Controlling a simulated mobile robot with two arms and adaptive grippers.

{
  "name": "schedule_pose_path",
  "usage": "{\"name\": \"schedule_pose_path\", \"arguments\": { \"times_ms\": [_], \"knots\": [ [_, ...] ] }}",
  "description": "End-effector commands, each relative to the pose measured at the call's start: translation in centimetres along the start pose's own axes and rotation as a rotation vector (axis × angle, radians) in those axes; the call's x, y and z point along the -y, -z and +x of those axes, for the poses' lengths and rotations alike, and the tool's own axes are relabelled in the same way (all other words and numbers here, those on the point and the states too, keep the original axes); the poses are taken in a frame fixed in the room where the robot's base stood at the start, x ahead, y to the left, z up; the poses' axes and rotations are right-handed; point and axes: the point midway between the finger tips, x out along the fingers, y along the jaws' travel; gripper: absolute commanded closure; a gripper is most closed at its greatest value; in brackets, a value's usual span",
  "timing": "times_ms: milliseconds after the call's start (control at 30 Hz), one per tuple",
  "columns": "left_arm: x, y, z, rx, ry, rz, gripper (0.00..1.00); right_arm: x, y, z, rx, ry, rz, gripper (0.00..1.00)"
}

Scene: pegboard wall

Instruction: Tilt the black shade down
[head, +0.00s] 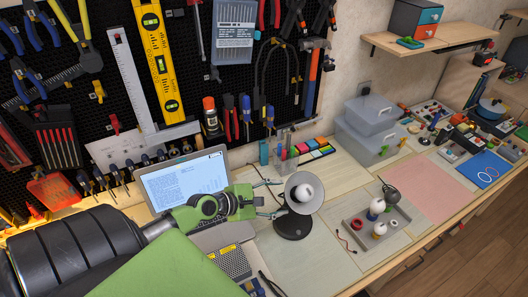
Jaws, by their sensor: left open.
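A desk lamp stands on the worktable, with a round black base (293,226). Its shade (303,190) faces up toward me; its pale inside and white bulb show, and its outside is mostly hidden. My left gripper (277,198) comes in from the left, over the laptop. Its fingers are apart, one higher and one lower, close to the left rim of the shade. I cannot tell whether they touch it. A smaller dark shade-like piece (390,194) stands behind the grey tray to the right. My right gripper is not in view.
An open laptop (185,180) stands below my left arm. The grey tray (352,226) holds bulb-like pieces. Grey bins (368,115) stand at the back, with a pen holder (284,165) behind the lamp. The pink mat (430,182) is clear.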

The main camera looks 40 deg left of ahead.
Motion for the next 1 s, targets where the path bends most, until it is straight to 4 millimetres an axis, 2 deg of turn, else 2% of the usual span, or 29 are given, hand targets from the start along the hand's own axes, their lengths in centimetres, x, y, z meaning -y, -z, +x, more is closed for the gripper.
{"name": "schedule_pose_path", "arguments": {
  "times_ms": [100, 333, 500, 800, 833, 933, 1000],
  "knots": [
    [0.1, 0.1, -2.1, -0.002, 0.002, 0.001, 0.44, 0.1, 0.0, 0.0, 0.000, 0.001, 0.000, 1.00],
    [0.1, 0.1, -4.9, -0.001, 0.001, 0.000, 0.44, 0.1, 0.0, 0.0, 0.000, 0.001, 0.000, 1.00],
    [0.0, 0.0, -5.9, 0.000, 0.000, 0.001, 0.44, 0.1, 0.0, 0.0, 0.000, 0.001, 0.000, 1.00],
    [0.0, 0.0, -6.0, 0.001, 0.000, 0.000, 0.44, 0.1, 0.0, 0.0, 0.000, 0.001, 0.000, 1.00],
    [0.0, 0.0, -6.0, 0.001, 0.000, 0.000, 0.47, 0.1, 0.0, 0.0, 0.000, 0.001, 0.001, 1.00],
    [-0.2, 0.5, -5.9, -0.008, -0.014, 0.013, 0.73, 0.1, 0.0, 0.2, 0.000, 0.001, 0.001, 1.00],
    [-0.8, 1.9, -5.5, -0.031, -0.052, 0.049, 0.91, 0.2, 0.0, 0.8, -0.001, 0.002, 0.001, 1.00]
  ]
}}
